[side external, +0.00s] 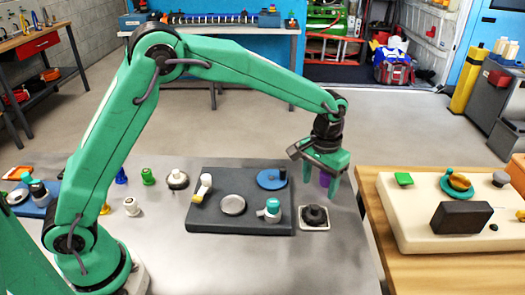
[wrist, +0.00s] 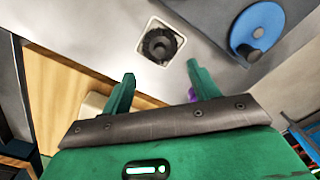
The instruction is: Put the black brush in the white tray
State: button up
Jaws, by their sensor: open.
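The black brush (side external: 314,214), round with a raised knob, sits in the small white tray (side external: 302,227) on the metal table. In the wrist view the brush (wrist: 159,43) lies inside the rim of the tray (wrist: 147,24), ahead of the fingertips. My gripper (side external: 321,190) is above and slightly beyond the tray, pointing down. In the wrist view my gripper (wrist: 160,70) has its fingers spread, with nothing held between the tips. The brush is apart from both fingers.
A purple item (side external: 325,179) shows by my fingers, partly hidden. Left of the tray, a dark grey board (side external: 240,177) holds a blue disc (side external: 268,183), a grey disc (side external: 232,205) and other parts. A wooden table with a cream board (side external: 404,218) stands right.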

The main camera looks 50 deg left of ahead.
jog(key=shift+r, duration=1.45)
jog(key=s+a+r+t, duration=0.3)
jog(key=s+a+r, duration=0.7)
jog(key=s+r, duration=0.2)
jog(key=s+a+t, duration=0.1)
jog(key=s+a, duration=0.2)
jog(key=s, duration=0.4)
jog(key=s+a+f+t, duration=0.1)
jog(key=s+a, duration=0.2)
jog(key=s, duration=0.4)
jog(key=shift+s+a+t, duration=0.3)
jog(key=shift+s, duration=0.05)
